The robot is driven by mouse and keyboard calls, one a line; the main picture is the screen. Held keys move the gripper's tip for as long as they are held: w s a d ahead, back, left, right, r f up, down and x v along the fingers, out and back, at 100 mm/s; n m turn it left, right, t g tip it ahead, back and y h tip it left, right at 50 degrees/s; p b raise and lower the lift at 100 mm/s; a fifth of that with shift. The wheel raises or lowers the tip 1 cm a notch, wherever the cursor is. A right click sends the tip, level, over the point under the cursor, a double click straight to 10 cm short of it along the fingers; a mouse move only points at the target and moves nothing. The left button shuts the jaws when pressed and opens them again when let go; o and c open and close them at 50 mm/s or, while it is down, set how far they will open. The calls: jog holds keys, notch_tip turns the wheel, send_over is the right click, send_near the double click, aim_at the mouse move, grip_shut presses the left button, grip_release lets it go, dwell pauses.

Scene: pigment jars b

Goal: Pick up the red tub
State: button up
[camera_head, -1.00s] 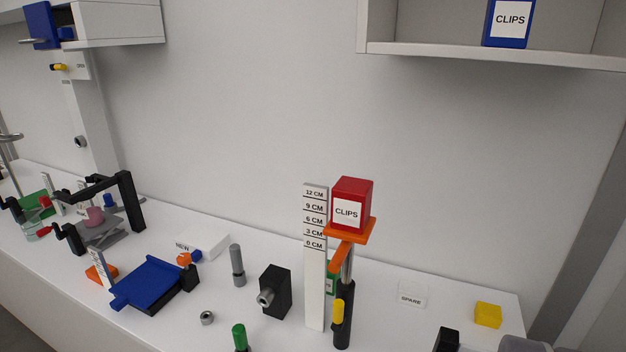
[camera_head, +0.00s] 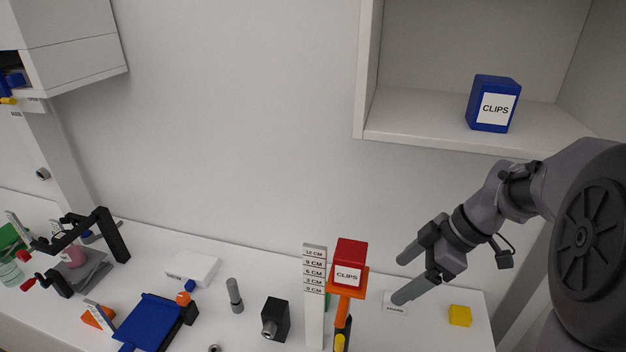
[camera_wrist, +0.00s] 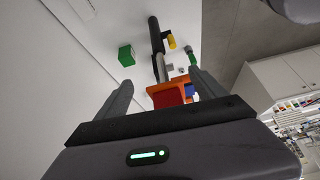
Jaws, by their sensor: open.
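The red tub (camera_head: 350,253), with a white CLIPS label, sits upright on a small orange platform (camera_head: 347,284) on a post beside the white height scale. My gripper (camera_head: 400,275) is open and empty, to the right of the tub in the head view, its fingers pointing left toward it. In the wrist view the red tub (camera_wrist: 168,97) and the orange platform (camera_wrist: 170,87) show beyond the gripper body, between the two fingers (camera_wrist: 160,95). The gripper body hides part of the tub there.
A blue CLIPS tub (camera_head: 493,104) stands on the open shelf (camera_head: 440,135) above right. The height scale (camera_head: 314,300) stands close left of the red tub. A yellow block (camera_head: 460,316) lies on the bench at right. A black block (camera_head: 275,319) and grey cylinder (camera_head: 235,296) stand left.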

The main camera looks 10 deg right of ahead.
aim_at(342, 264)
jog(key=shift+n, duration=0.4)
jog(key=w+a, duration=0.1)
jog(key=a, duration=0.2)
jog(key=w+a, duration=0.2)
jog(key=a, duration=0.2)
jog(key=w+a, duration=0.2)
jog(key=a, duration=0.2)
jog(key=shift+a+f, duration=0.15)
jog(key=shift+f, duration=0.15)
jog(key=shift+a+f, duration=0.15)
jog(key=shift+f, duration=0.1)
jog(key=shift+d, duration=0.2)
jog(key=c, duration=1.5)
